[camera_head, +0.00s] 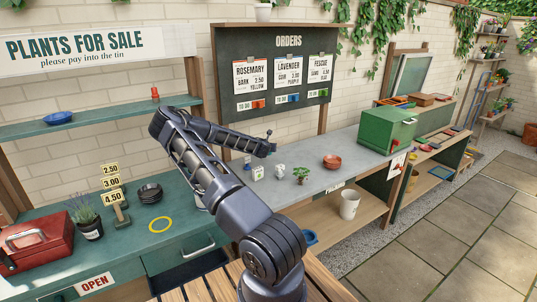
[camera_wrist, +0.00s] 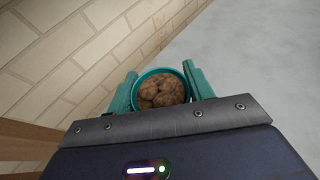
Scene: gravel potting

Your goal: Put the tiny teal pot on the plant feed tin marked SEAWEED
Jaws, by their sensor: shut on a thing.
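The tiny teal pot (camera_wrist: 160,71) is between the two teal fingers of my gripper (camera_wrist: 162,86) in the wrist view. It is filled with brown lumps, and its opening faces the camera. My gripper is shut on it. In the head view my gripper (camera_head: 270,146) is above the grey worktop, left of its middle; the pot is too small there to make out clearly. Small pale containers stand below and near it: one at the left (camera_head: 257,172) and one to its right (camera_head: 279,170). Their labels are too small to read, so I cannot tell which is marked SEAWEED.
A small green plant (camera_head: 302,175) and a red-brown bowl (camera_head: 332,161) stand farther right on the grey worktop (camera_head: 345,180). A green box (camera_head: 387,130) is beyond them. The orders board (camera_head: 275,65) is on the wall behind. Bare worktop lies between the plant and the bowl.

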